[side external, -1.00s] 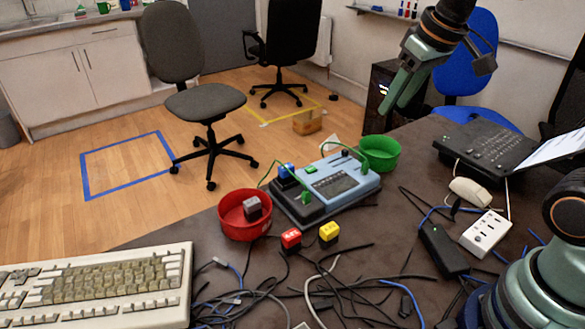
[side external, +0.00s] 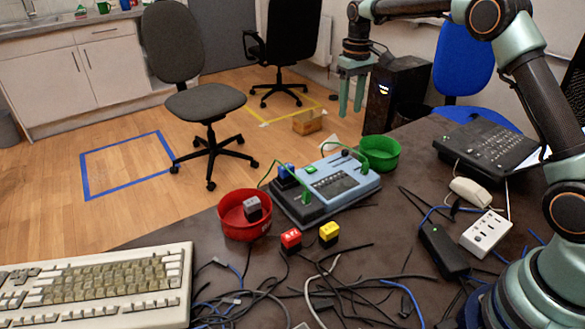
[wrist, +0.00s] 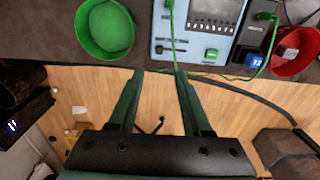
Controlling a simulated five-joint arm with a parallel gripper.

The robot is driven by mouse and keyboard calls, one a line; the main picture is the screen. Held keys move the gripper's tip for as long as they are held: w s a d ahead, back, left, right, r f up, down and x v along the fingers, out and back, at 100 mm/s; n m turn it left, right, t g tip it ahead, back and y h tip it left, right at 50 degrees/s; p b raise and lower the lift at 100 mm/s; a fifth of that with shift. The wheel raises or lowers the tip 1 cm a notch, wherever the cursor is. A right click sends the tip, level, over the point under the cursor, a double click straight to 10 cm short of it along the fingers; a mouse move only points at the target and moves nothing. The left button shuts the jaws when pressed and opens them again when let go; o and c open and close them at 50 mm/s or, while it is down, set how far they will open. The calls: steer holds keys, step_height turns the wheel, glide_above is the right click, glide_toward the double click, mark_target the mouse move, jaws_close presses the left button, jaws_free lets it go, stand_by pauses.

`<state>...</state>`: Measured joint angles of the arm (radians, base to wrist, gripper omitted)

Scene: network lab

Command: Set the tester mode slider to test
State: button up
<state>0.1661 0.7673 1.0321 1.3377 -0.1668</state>
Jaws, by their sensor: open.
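The tester (side external: 372,184) is a light blue-grey box with a dark panel, lying on the dark table. It also shows at the top of the wrist view (wrist: 168,30). A green block (side external: 311,170) sits on its top, and a small dark knob (side external: 345,153) is near its far right end. I cannot tell for sure which is the mode slider or read its setting. My gripper (side external: 351,114) points down, open and empty, above and beyond the tester's far side. In the wrist view its fingertips (wrist: 159,72) are just short of the tester's edge.
A green bowl (side external: 380,153) and a red bowl (side external: 240,222) holding a grey block flank the tester. Red (side external: 291,239) and yellow (side external: 329,233) blocks and loose cables lie in front.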

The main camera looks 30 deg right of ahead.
mark_target(345, 150)
step_height(345, 150, down, 12)
steer(key=shift+f, duration=0.25)
stand_by(0.3)
jaws_close()
stand_by(1.4)
